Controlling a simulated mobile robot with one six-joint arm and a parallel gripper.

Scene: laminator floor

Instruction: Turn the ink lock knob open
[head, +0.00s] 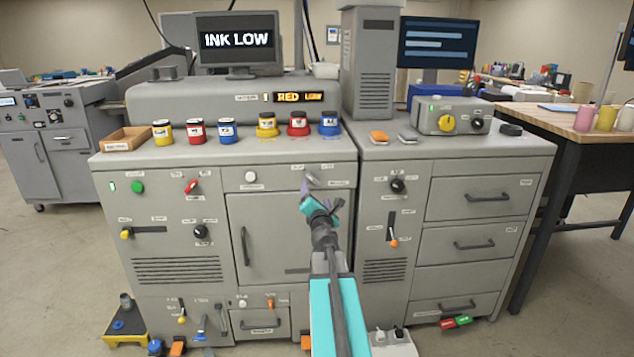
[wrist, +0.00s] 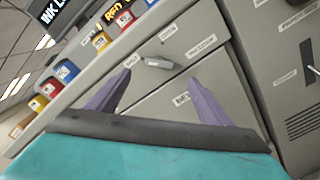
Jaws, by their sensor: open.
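The ink lock knob is most likely the small grey bar-shaped knob (head: 313,181) on the upper right of the cabinet's middle panel. In the wrist view the same knob (wrist: 158,62) lies beyond and between my two fingertips, roughly level, with labels around it too small to read surely. My gripper (head: 320,196) is in front of the panel, just below the knob. It is open and empty, and its purple fingers (wrist: 158,80) appear apart from the knob. In the head view the fingers partly crowd the knob.
A cabinet door (head: 275,232) with a handle is below the knob. A white button (head: 250,176) is to its left, and a black knob (head: 397,186) to its right. Several ink jars, including a red one (head: 298,124), stand on the top above. A screen (head: 237,40) reads INK LOW.

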